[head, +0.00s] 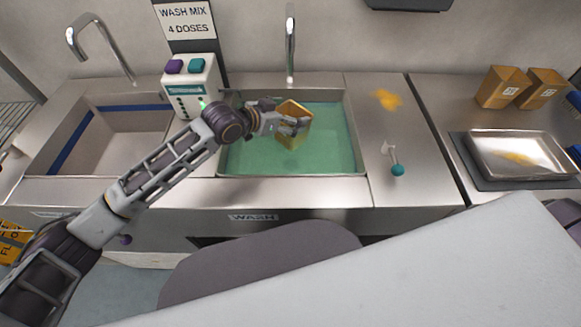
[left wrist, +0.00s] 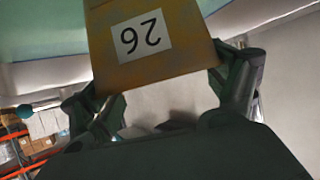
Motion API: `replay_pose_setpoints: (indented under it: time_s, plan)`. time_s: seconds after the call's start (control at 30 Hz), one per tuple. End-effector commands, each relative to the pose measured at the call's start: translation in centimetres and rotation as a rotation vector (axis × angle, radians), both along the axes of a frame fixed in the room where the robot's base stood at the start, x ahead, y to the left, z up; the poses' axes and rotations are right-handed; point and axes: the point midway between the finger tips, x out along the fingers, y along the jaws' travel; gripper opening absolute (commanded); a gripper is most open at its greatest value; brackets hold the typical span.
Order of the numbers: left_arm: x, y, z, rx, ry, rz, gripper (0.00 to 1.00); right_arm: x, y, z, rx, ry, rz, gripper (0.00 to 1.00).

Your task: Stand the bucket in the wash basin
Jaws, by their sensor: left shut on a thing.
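The bucket (head: 292,136) is amber-yellow, and the left wrist view shows its side with a white "26" label (left wrist: 141,37). My left gripper (head: 298,123) is shut on it, with a finger at each side in the left wrist view (left wrist: 165,95). My right gripper is not in view.
A dispenser (head: 190,85) with purple and teal buttons stands behind my left arm, below a "WASH MIX 4 DOSES" sign (head: 186,19). A tap (head: 290,45) rises behind the basin. An empty basin (head: 115,145) is left. A teal-knobbed lever (head: 397,169), two buckets (head: 500,87) and a tray (head: 520,140) are right.

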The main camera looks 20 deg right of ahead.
Motion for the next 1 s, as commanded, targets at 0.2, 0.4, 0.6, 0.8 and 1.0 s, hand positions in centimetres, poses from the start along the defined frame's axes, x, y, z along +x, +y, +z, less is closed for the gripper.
replay_pose_setpoints:
  time_s: [0.2, 0.4, 0.6, 0.8, 1.0]
  plan:
    - [0.0, 0.0, -0.2, -0.003, -0.003, -0.001, 0.31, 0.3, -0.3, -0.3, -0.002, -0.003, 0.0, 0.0]
    - [0.0, 0.0, -0.2, -0.003, -0.003, -0.001, 0.31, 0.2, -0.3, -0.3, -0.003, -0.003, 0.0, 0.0]
    - [0.0, 0.0, -0.4, -0.002, -0.002, -0.001, 0.31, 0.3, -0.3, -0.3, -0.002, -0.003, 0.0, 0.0]
    - [0.0, 0.0, -2.2, -0.002, -0.001, 0.0, 0.31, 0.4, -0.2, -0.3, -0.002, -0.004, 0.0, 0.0]
    - [0.0, 0.0, -4.9, -0.001, 0.0, 0.0, 0.31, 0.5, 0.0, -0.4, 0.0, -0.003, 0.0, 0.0]
